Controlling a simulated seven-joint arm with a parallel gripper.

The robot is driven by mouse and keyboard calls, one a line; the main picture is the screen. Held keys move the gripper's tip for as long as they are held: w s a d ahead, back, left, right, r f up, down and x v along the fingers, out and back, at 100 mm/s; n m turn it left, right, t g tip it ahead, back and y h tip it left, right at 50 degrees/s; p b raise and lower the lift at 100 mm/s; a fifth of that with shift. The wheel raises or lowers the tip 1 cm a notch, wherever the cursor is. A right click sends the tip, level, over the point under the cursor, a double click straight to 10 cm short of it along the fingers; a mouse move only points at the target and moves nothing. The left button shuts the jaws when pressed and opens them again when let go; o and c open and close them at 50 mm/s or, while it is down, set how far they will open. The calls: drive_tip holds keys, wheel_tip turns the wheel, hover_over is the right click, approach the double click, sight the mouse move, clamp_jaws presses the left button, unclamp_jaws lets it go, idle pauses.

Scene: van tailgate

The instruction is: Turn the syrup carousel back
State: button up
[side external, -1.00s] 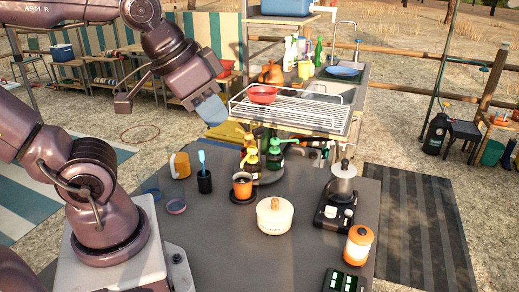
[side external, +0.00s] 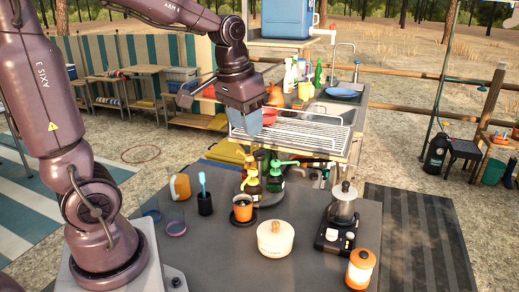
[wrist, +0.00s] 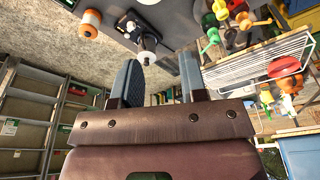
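The syrup carousel (side external: 270,199) stands on the grey table, behind the orange cup. In the wrist view, red, yellow and green pumps (wrist: 236,16) show at the upper right. My gripper (side external: 249,126) hangs above and behind the carousel in the side view, apart from it. In the wrist view its two grey fingers (wrist: 160,80) stand apart with nothing between them.
An orange cup (side external: 242,209), black tumbler (side external: 205,204) and cream pot (side external: 275,240) stand close to the carousel. A press on a scale (side external: 343,205) and orange jar (side external: 360,268) stand right. A wire rack (side external: 310,137) lies behind.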

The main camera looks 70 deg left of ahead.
drive_tip(key=w+a+f+n+g, duration=0.1)
drive_tip(key=w+a+f, duration=0.1)
drive_tip(key=w+a, duration=0.4)
drive_tip(key=m+g, duration=0.1)
hover_over(259, 150)
wheel_tip(259, 150, down, 3)
drive_tip(key=shift+h, duration=0.4)
wheel_tip(259, 150, down, 13)
drive_tip(key=shift+r, duration=0.1)
clamp_jaws()
